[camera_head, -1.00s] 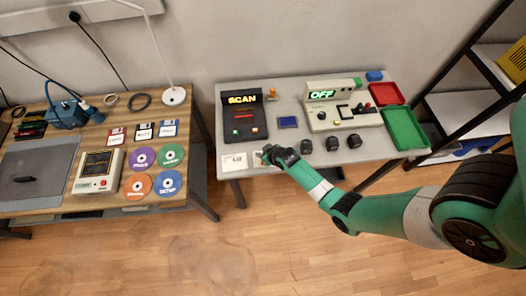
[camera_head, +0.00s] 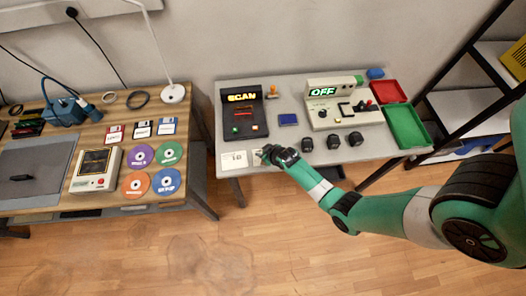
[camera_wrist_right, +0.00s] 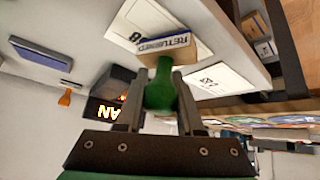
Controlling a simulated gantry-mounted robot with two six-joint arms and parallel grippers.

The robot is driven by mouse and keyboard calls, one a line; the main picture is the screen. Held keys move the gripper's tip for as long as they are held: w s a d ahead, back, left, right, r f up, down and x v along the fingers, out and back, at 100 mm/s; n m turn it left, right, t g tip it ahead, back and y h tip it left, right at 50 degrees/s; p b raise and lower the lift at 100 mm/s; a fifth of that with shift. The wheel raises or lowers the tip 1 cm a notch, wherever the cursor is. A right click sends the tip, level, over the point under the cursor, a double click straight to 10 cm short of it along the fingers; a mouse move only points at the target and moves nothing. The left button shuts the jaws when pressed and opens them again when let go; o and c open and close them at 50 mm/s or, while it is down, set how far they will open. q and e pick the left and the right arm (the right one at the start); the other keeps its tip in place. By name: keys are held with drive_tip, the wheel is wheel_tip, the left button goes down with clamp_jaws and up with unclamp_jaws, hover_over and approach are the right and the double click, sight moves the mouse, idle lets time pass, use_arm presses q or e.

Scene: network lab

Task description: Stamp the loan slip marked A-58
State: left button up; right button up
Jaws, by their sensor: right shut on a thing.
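My right gripper (camera_head: 268,152) is over the front left corner of the right-hand table. In the right wrist view its fingers (camera_wrist_right: 163,85) are shut on the green handle of a stamp (camera_wrist_right: 172,50), whose wooden block reads RETURNED. A white slip (camera_wrist_right: 140,22) lies behind the block, which hides part of it; an 8 shows on it. Another white slip (camera_wrist_right: 222,80) lies beside it, and this one shows in the head view (camera_head: 234,161) left of my gripper. I cannot read its marking surely or tell whether the stamp touches paper. My left gripper is not in view.
A blue pad (camera_head: 288,119) lies behind several dark knobs (camera_head: 333,142). A SCAN device (camera_head: 244,123) and an OFF device (camera_head: 338,112) stand behind. Red (camera_head: 388,92) and green (camera_head: 426,130) trays lie right. A wooden table (camera_head: 130,205) stands left, past a gap.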

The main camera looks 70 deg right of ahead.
drive_tip(key=shift+f+b, duration=0.35)
drive_tip(key=shift+f, duration=0.2)
idle(1.1)
wheel_tip(320, 180, up, 7)
drive_tip(key=p, duration=0.6)
drive_tip(key=shift+p, duration=0.4)
